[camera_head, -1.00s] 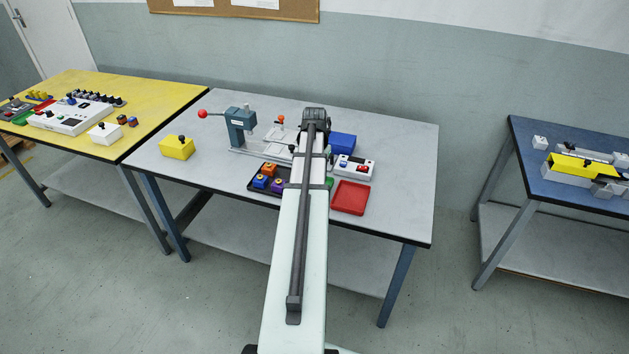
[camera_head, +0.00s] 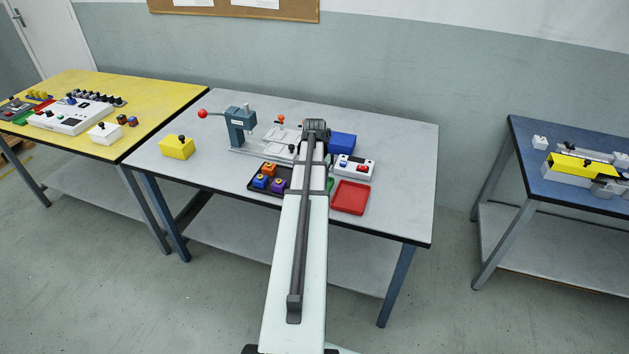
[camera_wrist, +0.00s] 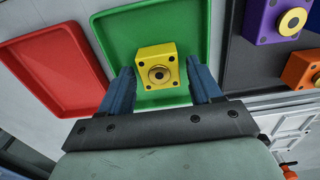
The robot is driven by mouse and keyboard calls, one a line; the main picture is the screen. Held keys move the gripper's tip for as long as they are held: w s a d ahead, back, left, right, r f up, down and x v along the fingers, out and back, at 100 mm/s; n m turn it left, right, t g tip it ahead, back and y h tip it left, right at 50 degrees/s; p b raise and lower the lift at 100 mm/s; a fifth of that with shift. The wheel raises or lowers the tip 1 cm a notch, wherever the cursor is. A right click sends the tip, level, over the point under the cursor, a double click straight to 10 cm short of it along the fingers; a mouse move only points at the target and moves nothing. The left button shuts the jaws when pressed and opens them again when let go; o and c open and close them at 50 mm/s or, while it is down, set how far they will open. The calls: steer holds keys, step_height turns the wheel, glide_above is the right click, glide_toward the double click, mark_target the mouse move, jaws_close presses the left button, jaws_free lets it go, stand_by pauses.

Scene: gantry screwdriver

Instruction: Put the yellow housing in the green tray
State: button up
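The yellow housing (camera_wrist: 156,65), a block with a round dark-centred boss on top, is inside the green tray (camera_wrist: 113,30) in the wrist view. It appears to sit on the tray floor, near the tray's lower edge in the picture. My gripper (camera_wrist: 159,73) is open above the tray, with one blue finger on each side of the housing. A gap shows at the right finger; the left fingertip is close beside the housing, and contact there is unclear. In the head view my arm hides the housing and nearly all of the green tray (camera_head: 330,184).
A red tray (camera_head: 350,198) lies right of the green one. A dark tray with blue (camera_head: 260,182), purple (camera_head: 279,185) and orange (camera_head: 271,169) housings lies to the left. Behind stand a press (camera_head: 240,125), a blue bin (camera_head: 342,143) and a white button box (camera_head: 354,168).

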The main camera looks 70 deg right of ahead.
steer(key=shift+o, duration=0.3)
steer(key=shift+r, duration=0.1)
step_height(320, 180, up, 12)
stand_by(0.6)
stand_by(0.5)
